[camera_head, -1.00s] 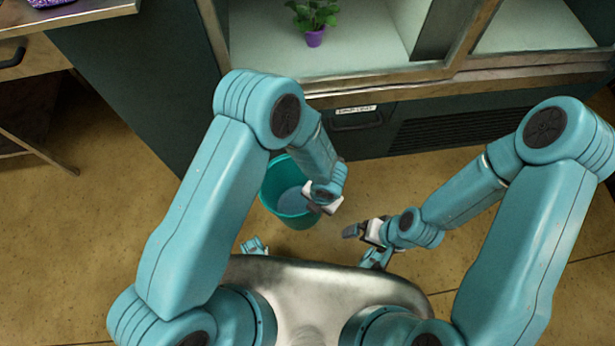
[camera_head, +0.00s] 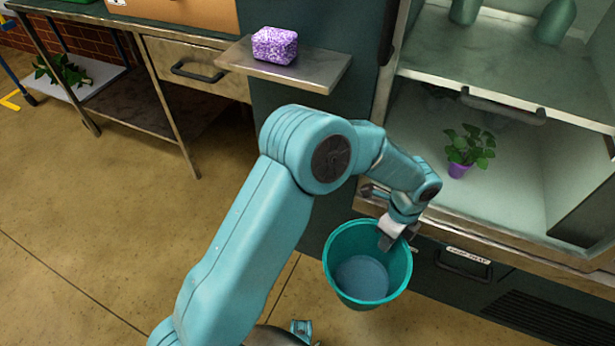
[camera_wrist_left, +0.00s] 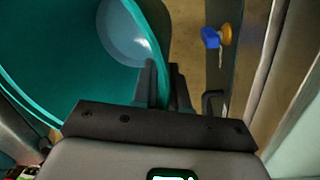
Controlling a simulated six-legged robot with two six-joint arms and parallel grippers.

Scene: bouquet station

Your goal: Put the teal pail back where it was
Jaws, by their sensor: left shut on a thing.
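The teal pail (camera_head: 345,245) hangs from my left gripper (camera_head: 388,238) in the head view, in front of the dark cabinet below the display case. The pail is open at the top, roughly upright, and its pale inside bottom shows. My left gripper is shut on the pail's rim at its right side. In the left wrist view the pail (camera_wrist_left: 60,60) fills the upper left, with its wall between the dark fingers (camera_wrist_left: 162,88). My right gripper is not in view.
A purple speckled block (camera_head: 274,46) sits on a small metal shelf (camera_head: 325,72). A potted plant (camera_head: 460,165) stands in the display case. A metal table (camera_head: 140,110) with a drawer is at the upper left. The floor (camera_head: 110,230) at left is open.

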